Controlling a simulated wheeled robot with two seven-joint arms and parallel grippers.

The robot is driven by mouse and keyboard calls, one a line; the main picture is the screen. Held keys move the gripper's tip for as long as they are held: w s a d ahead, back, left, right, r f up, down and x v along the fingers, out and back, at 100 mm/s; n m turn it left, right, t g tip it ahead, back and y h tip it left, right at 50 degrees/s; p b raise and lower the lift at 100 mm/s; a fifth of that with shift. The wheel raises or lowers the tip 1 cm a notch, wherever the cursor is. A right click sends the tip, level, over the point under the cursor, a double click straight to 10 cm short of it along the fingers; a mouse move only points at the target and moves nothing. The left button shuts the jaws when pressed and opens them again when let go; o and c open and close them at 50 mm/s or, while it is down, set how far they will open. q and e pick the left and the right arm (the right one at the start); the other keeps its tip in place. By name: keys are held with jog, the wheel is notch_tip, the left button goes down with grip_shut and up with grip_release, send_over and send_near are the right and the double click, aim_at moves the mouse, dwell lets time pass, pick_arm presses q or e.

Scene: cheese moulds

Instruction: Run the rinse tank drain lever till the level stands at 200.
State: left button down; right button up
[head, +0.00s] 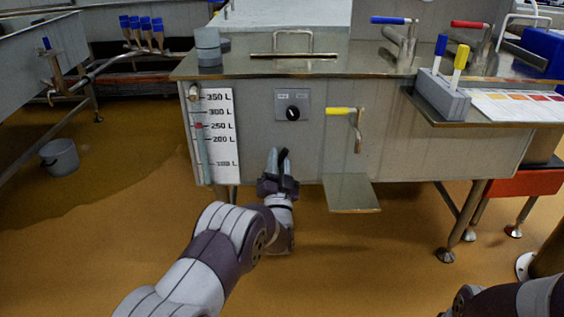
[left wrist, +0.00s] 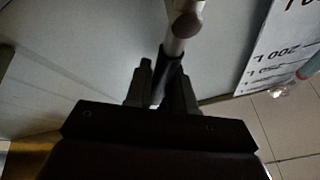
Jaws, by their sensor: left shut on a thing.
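The rinse tank (head: 400,150) is a grey steel box with a white level board (head: 222,165) on its front left. The board reads 350 L at the top down to 100 L. A sight tube (head: 203,158) runs beside it, with a red mark (head: 198,126) about at the 250 line. My left gripper (head: 279,163) is low in front of the tank, right of the board. In the left wrist view its fingers are shut on the black grip of a lever (left wrist: 172,72) with a metal rod. Much of the lever is hidden. My right gripper is out of view.
A dial (head: 293,112) and a yellow-handled tap (head: 345,111) sit on the tank front, above a small steel shelf (head: 350,194). Blue and red levers stand on top. A grey bucket (head: 60,158) stands left on the floor. The floor between is clear.

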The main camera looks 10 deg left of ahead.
pick_arm(q)
jog(key=shift+s+a+n, duration=0.1)
jog(key=shift+a+n, duration=0.05)
jog(key=shift+n, duration=0.35)
jog(key=c, duration=1.1)
grip_release()
jog(key=shift+o, duration=0.2)
jog(key=shift+s+p, duration=0.3)
jog(key=shift+p, duration=0.1)
jog(key=p+v, duration=0.4)
jog(key=v, duration=0.8)
jog(key=shift+p, duration=0.4)
